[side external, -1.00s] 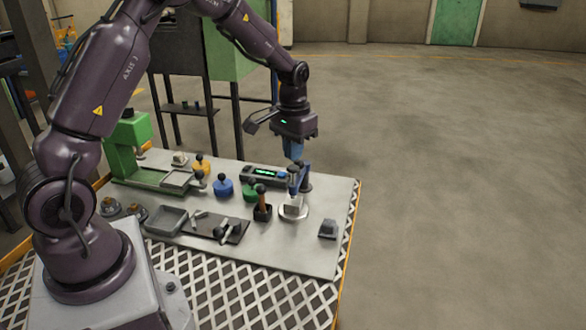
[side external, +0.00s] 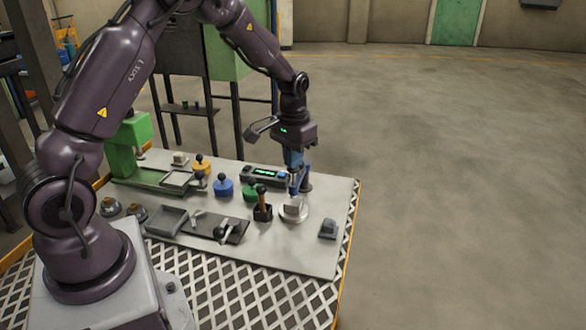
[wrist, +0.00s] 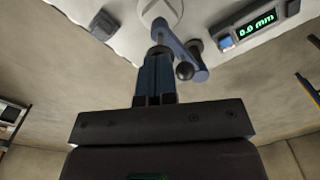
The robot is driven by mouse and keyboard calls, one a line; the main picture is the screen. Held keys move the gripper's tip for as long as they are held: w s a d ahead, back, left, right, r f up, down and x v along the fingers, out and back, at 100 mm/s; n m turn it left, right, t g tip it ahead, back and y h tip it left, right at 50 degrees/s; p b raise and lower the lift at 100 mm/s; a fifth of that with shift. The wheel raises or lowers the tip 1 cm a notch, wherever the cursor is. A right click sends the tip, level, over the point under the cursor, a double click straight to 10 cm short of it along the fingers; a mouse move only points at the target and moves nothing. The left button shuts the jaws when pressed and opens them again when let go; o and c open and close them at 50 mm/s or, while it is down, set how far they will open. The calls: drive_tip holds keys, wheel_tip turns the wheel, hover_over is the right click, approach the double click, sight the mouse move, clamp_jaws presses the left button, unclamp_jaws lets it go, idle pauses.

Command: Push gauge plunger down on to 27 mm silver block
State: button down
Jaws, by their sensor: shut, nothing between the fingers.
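The gauge stand (side external: 305,182) with its blue arm stands at the right of the bench on a round pale base (side external: 297,217). The silver block (side external: 293,206) sits on that base, under the plunger. My gripper (side external: 293,165) is shut, with its blue fingers pointing down right above the plunger top. In the wrist view, my shut fingertips (wrist: 157,52) are in line with the plunger top, at or very near contact; I cannot tell which. The gauge arm (wrist: 180,40) runs beside them. The readout (wrist: 254,26) shows 0.0 mm.
A wooden-handled tool in a black holder (side external: 262,207) stands just left of the gauge. A dark grey block (side external: 328,229) lies to the right. Green (side external: 251,190), blue (side external: 223,186) and yellow (side external: 201,165) knobbed pieces stand further left.

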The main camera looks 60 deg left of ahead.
drive_tip(key=shift+f, duration=0.7)
idle(0.3)
drive_tip(key=shift+r, duration=0.1)
idle(0.4)
drive_tip(key=shift+r, duration=1.05)
drive_tip(key=shift+r, duration=2.5)
